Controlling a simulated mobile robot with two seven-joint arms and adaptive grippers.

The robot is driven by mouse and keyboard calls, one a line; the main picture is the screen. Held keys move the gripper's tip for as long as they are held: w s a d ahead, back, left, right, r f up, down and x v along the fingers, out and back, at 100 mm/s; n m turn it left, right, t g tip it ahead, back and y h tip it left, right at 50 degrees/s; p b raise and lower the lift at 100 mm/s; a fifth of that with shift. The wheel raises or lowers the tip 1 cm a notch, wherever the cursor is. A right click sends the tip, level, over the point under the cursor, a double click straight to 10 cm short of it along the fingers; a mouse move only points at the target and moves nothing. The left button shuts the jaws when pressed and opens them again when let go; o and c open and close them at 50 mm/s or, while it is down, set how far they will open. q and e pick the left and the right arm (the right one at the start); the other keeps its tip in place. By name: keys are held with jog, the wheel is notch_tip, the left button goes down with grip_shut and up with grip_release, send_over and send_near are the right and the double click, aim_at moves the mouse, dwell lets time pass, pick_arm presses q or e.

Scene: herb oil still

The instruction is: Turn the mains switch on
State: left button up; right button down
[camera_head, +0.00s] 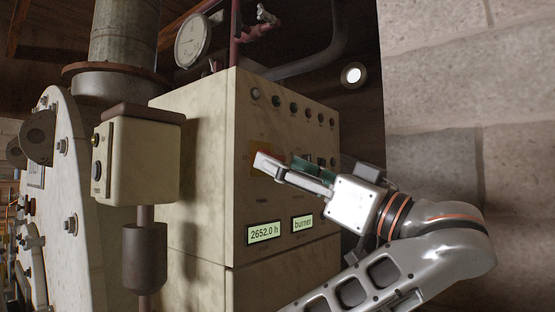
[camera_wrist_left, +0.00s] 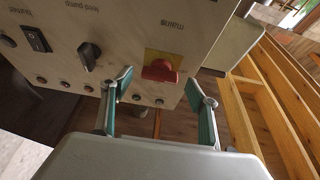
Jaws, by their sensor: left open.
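The mains switch is a red rotary handle (camera_wrist_left: 160,70) on a yellow plate (camera_wrist_left: 152,56) in the wrist view, with its label upside down in that view. It is on the front of the cream control cabinet (camera_head: 200,220). My left gripper (camera_wrist_left: 158,86) is open, its two green-padded fingers apart on either side of the red handle in that view. I cannot tell whether either finger touches it. In the head view the left gripper (camera_head: 280,164) is at the panel and partly covers the switch area. My right gripper is not in view.
A feed pump knob (camera_wrist_left: 89,56) and a black rocker switch (camera_wrist_left: 36,39) sit beside the mains switch. Several round lamps or buttons (camera_head: 293,108) line the panel top. Displays (camera_head: 264,233) are below. A grey block wall (camera_head: 465,60) stands at right, a small switch box (camera_head: 140,160) at left.

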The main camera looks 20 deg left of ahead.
pick_arm(q)
jog(key=shift+x, duration=1.1)
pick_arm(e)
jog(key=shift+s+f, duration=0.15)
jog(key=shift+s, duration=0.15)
pick_arm(q)
jog(key=c, duration=1.1)
